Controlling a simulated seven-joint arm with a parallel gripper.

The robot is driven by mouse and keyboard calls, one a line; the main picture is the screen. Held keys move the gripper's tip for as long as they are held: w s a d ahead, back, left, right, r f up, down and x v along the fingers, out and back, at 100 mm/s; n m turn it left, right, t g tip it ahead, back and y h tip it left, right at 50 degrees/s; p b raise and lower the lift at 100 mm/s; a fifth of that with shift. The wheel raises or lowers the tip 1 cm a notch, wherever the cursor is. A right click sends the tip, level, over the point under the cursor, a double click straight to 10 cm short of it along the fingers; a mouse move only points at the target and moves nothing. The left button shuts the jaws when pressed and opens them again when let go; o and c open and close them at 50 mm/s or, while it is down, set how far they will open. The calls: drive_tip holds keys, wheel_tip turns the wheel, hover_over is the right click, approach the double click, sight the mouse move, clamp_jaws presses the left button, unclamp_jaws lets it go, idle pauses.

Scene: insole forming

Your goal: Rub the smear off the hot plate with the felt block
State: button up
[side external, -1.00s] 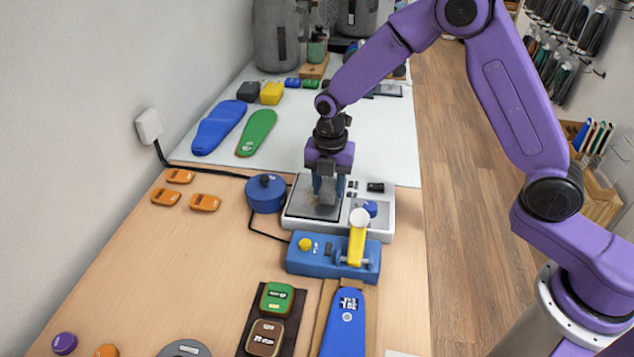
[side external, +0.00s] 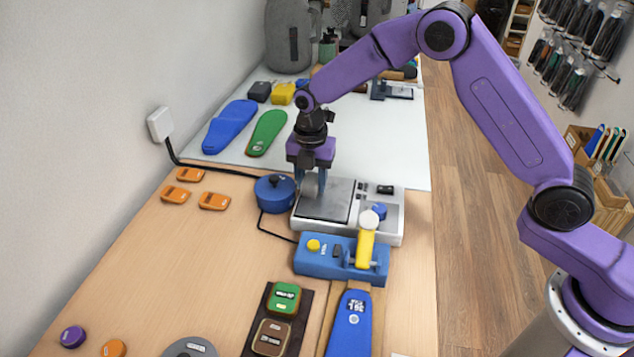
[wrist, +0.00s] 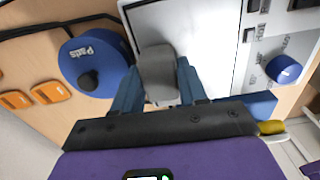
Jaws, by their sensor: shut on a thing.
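The hot plate is a flat grey square (side external: 338,201) set in a white-framed unit; its pale surface also shows in the wrist view (wrist: 205,35). My gripper (side external: 313,190) is shut on the grey felt block (wrist: 158,72), with one blue finger on each side of it. The block is at the plate's left edge, beside the blue round tub. I cannot tell whether it touches the plate. No smear stands out on the visible part of the plate; the block and fingers hide some of it.
The blue tub marked "Pads" (side external: 275,193) stands close to the plate's left side; it also shows in the wrist view (wrist: 92,65). A blue press with a yellow lever (side external: 366,247) is in front. Orange clips (side external: 190,174) lie left. Blue and green insoles (side external: 267,133) lie behind.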

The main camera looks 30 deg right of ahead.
sight(342, 195)
drive_tip(key=shift+s+d, duration=2.4)
drive_tip(key=shift+d, duration=0.15)
drive_tip(key=shift+w+a, duration=2.55)
drive_tip(key=shift+s+r, duration=0.1)
drive_tip(key=shift+r, duration=4)
